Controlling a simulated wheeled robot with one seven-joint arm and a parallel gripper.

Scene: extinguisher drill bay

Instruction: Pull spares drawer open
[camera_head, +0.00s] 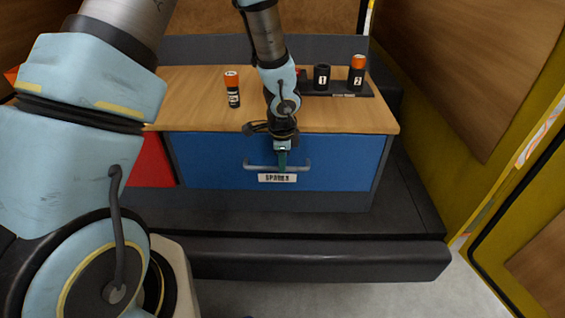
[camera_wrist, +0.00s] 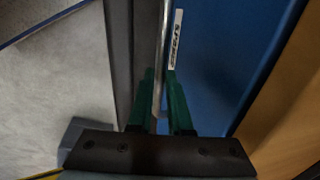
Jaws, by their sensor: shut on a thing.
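The blue spares drawer (camera_head: 335,155) sits under the wooden bench top, and its front looks flush with the cabinet in the head view. It carries a grey bar handle (camera_head: 258,166) and a white SPARES label (camera_head: 277,178). My gripper (camera_head: 282,166) reaches down in front of the drawer at the middle of the handle. In the wrist view its green fingers (camera_wrist: 164,105) are shut on the handle (camera_wrist: 160,60), one on each side of the bar. The blue drawer front (camera_wrist: 225,50) and the label (camera_wrist: 176,40) show beside it.
On the wooden bench top (camera_head: 195,100) stand an orange-capped canister (camera_head: 232,90) and a black rack (camera_head: 340,90) with a holder marked 1 (camera_head: 321,77) and an orange-topped canister marked 2 (camera_head: 357,73). A red panel (camera_head: 152,162) lies left of the drawer. A dark ledge (camera_head: 320,258) runs in front.

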